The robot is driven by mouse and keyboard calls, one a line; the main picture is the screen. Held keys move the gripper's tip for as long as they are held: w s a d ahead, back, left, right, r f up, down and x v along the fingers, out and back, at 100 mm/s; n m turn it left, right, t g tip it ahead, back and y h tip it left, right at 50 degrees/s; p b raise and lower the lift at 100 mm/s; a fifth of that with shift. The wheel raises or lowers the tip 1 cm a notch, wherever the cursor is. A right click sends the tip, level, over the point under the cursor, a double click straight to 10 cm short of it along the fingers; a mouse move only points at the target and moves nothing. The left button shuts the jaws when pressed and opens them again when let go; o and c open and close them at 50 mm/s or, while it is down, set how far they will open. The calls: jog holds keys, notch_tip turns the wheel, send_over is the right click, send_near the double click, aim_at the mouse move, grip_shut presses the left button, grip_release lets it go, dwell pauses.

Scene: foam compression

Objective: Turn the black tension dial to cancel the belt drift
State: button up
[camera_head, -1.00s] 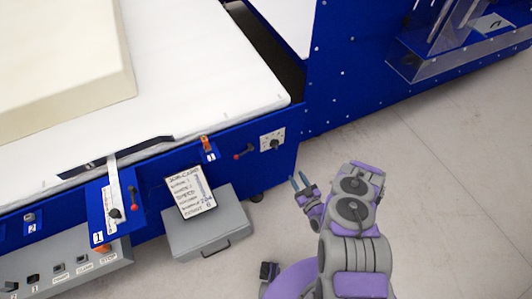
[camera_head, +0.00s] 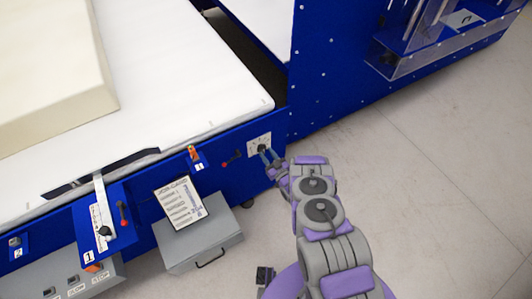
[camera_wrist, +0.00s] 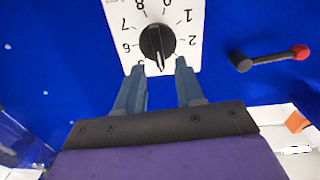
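The black tension dial (camera_wrist: 157,42) sits on a white numbered plate (camera_wrist: 184,14) on the blue machine side. In the wrist view the plate appears upside down, and the dial's white pointer mark faces down the picture. My gripper (camera_wrist: 161,68) is open, its two blue-grey fingers pointing at the dial. The fingertips are at the dial's lower edge in that view, one to each side; I cannot tell whether they touch it. In the head view my gripper (camera_head: 269,156) is at the plate (camera_head: 257,142) and partly covers the dial.
A red-knobbed lever (camera_wrist: 272,58) is beside the plate. The white belt (camera_head: 190,75) carries a large cream foam block (camera_head: 50,65). A job card (camera_head: 180,203) rests on a grey box (camera_head: 200,240) below. The floor at right is clear.

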aim_at(262, 149)
jog(key=shift+x, duration=1.1)
jog(key=shift+s+a, duration=0.1)
jog(key=shift+d, duration=0.2)
jog(key=shift+a, duration=0.15)
grip_shut()
